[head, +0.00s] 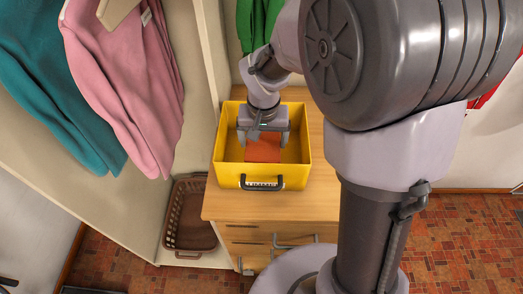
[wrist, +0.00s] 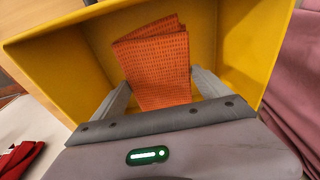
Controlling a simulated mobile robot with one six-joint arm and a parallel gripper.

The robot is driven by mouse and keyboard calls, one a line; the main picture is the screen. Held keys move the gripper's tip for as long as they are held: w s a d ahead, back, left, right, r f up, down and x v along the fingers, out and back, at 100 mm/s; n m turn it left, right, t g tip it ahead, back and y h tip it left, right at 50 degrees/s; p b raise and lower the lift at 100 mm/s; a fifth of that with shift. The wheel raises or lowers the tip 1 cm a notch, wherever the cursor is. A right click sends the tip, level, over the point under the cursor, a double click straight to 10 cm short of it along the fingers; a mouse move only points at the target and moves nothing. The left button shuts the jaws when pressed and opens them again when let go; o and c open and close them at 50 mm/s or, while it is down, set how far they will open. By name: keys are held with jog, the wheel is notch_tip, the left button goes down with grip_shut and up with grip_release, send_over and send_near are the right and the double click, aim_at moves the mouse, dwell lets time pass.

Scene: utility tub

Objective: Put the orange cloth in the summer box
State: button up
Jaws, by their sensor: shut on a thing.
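The orange cloth (head: 263,148) is a folded, textured rectangle inside the yellow box (head: 231,176). My gripper (head: 263,133) reaches down into the box from above and is shut on the cloth. In the wrist view the cloth (wrist: 158,62) lies between the two fingers (wrist: 161,90), with its far end extending beyond them. The yellow box's wall also shows in the wrist view (wrist: 245,40). The box has a dark handle and a label on its front, too small to read. I cannot tell whether the cloth touches the box floor.
The box stands on a wooden drawer cabinet (head: 325,190). Pink (head: 125,75) and teal (head: 60,80) garments hang at the left, and a green one (head: 256,22) hangs behind the box.

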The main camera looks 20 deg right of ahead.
aim_at(263, 151)
notch_tip(263, 151, down, 5)
jog(key=shift+f+b, duration=0.1)
jog(key=shift+b, duration=0.75)
jog(key=shift+f, duration=0.2)
jog(key=o, duration=1.2)
jog(key=shift+r, duration=0.15)
jog(key=s+r+p, duration=0.1)
jog(key=r, duration=0.3)
jog(key=r+p, duration=0.2)
jog(key=r, duration=0.3)
jog(key=s+r+p, duration=0.1)
jog(key=r+p, duration=0.1)
jog(key=r, duration=0.3)
jog(key=shift+s+a+r, duration=0.1)
jog(key=shift+s+a, duration=0.25)
jog(key=s+a+r+t+y, duration=0.1)
jog(key=s+r, duration=0.2)
jog(key=s, duration=0.2)
jog(key=s+a+r+t, duration=0.1)
jog(key=s+r, duration=0.2)
jog(key=s, duration=0.2)
jog(key=s+a+r+t+y, duration=0.1)
jog(key=s+r+t, duration=0.1)
jog(key=s, duration=0.3)
jog(key=shift+s+r+m+y, duration=0.3)
jog(key=shift+s+r+m, duration=0.1)
jog(key=shift+r, duration=0.05)
